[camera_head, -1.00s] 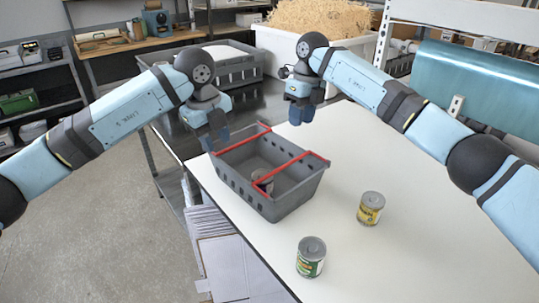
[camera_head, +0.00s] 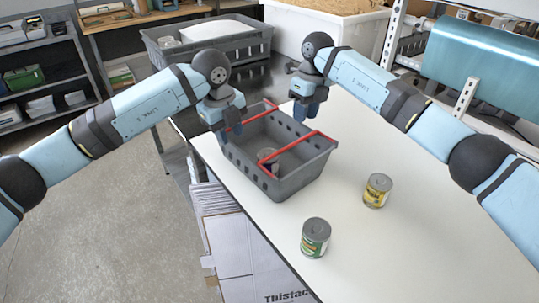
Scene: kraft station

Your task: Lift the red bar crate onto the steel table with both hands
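The grey crate (camera_head: 290,181) with two red bars stands on the white table, with a can (camera_head: 270,156) inside. One red bar (camera_head: 252,116) lies along its far left end and the other (camera_head: 298,147) along its near right end. My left gripper (camera_head: 230,130) is at the far left corner, close to the far bar; its fingers look apart, and contact is unclear. My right gripper (camera_head: 306,111) hangs just beyond the crate's far right side with its fingers apart, holding nothing. The dark steel table (camera_head: 188,122) is behind, partly hidden by my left arm.
A yellow-labelled can (camera_head: 377,190) and a green-labelled can (camera_head: 315,237) stand on the white table (camera_head: 400,250). Another grey crate (camera_head: 255,46) occupies the steel table. A white bin (camera_head: 310,30) and a blue-green roll (camera_head: 490,75) are behind.

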